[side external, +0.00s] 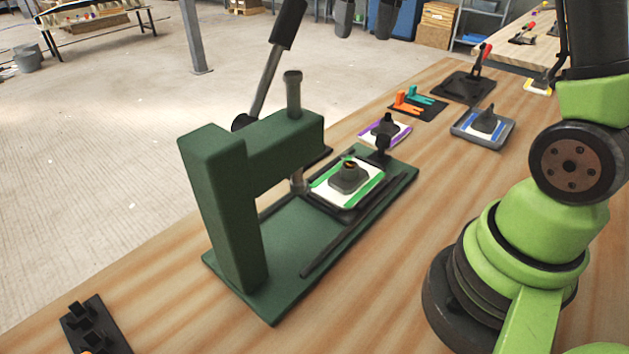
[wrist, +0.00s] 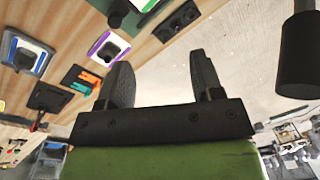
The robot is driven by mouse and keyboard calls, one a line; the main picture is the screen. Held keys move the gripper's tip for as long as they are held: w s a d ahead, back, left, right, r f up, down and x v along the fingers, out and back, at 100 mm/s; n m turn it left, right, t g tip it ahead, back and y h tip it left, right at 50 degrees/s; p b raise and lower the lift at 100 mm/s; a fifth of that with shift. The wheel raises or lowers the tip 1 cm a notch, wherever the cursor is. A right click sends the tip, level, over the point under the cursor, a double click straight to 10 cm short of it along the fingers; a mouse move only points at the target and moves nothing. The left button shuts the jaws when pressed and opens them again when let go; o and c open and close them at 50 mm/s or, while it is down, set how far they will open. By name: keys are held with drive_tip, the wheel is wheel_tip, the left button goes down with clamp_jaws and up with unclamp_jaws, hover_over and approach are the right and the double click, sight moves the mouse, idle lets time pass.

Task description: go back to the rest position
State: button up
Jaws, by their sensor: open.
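My gripper (wrist: 160,62) shows in the wrist view with its two dark fingers apart and nothing between them. It is above and clear of the bench, with floor and bench behind it.
A green press (side external: 222,210) with a raised lever stands on the bench, a green-edged mould (side external: 322,190) on its base. Behind it are a purple-edged mould (side external: 372,137), a blue-edged mould (side external: 468,126), orange and teal clips (side external: 408,103), and a black clamp fixture (side external: 458,90).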

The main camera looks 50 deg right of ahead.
drive_tip(key=s+a+n+t, duration=0.1)
drive_tip(key=s+a+t, duration=0.2)
drive_tip(key=s+a, duration=0.3)
drive_tip(key=s+a+r+n+t+y, duration=0.1)
drive_tip(key=s+a+t, duration=0.2)
drive_tip(key=s+a, duration=0.3)
drive_tip(key=s, duration=0.4)
drive_tip(key=shift+s+r, duration=0.3)
idle(0.9)
